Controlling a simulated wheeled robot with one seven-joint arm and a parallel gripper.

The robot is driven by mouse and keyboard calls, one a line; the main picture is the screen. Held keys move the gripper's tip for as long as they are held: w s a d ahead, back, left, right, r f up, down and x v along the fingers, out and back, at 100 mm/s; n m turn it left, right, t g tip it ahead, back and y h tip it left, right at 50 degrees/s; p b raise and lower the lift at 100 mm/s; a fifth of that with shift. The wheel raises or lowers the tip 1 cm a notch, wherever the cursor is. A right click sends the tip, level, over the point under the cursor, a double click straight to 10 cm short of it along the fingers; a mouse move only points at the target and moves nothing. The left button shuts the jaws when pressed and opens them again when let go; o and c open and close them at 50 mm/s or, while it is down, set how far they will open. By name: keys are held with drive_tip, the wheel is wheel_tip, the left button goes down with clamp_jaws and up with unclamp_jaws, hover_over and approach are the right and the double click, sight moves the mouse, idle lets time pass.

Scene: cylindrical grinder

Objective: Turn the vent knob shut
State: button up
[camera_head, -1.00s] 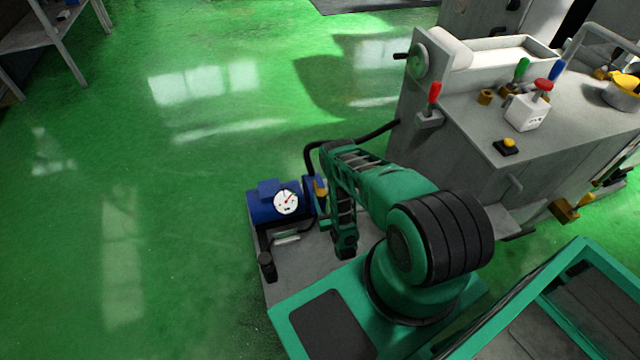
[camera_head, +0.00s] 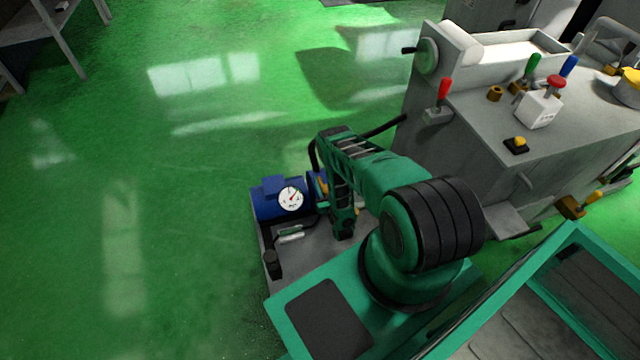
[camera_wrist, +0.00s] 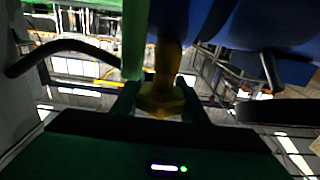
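A yellow-brass knob, which I take for the vent knob, sits between the two green fingers of my gripper (camera_wrist: 161,100) in the wrist view; its wide part (camera_wrist: 160,97) appears touched on both sides. Its stem runs up towards blue housing. In the head view a small part of the brass fitting (camera_head: 322,184) shows beside the blue pump (camera_head: 268,200), right of its white gauge (camera_head: 291,198). My arm hides the rest of the knob and my fingertips there. The knob's exact turn angle cannot be read.
The grey grinder (camera_head: 470,150) stands close on the right, with a red-handled lever (camera_head: 444,90) and handwheel (camera_head: 427,56). A black hose (camera_head: 385,126) runs from it behind my arm. Green floor (camera_head: 150,200) is clear on the left.

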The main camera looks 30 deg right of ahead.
drive_tip(key=shift+c, duration=1)
drive_tip(key=shift+s+d+f+m+g+h, duration=0.15)
drive_tip(key=shift+m+g+h, duration=0.25)
drive_tip(key=shift+m+h, duration=0.35)
drive_tip(key=shift+s+d+r+m+g+h, duration=0.1)
drive_tip(key=shift+m+g+h, duration=0.35)
drive_tip(key=shift+h, duration=0.5)
drive_tip(key=shift+s+d+m+g+h, duration=0.1)
drive_tip(key=shift+m+g+h, duration=0.4)
drive_tip(key=shift+h, duration=0.25)
drive_tip(key=shift+s+d+m+g+h, duration=0.1)
drive_tip(key=shift+m+g+h, duration=0.25)
drive_tip(key=shift+m+h, duration=0.35)
drive_tip(key=shift+w+a, duration=0.1)
drive_tip(key=o, duration=1)
drive_tip(key=shift+o, duration=0.2)
drive_tip(key=shift+d, duration=0.2)
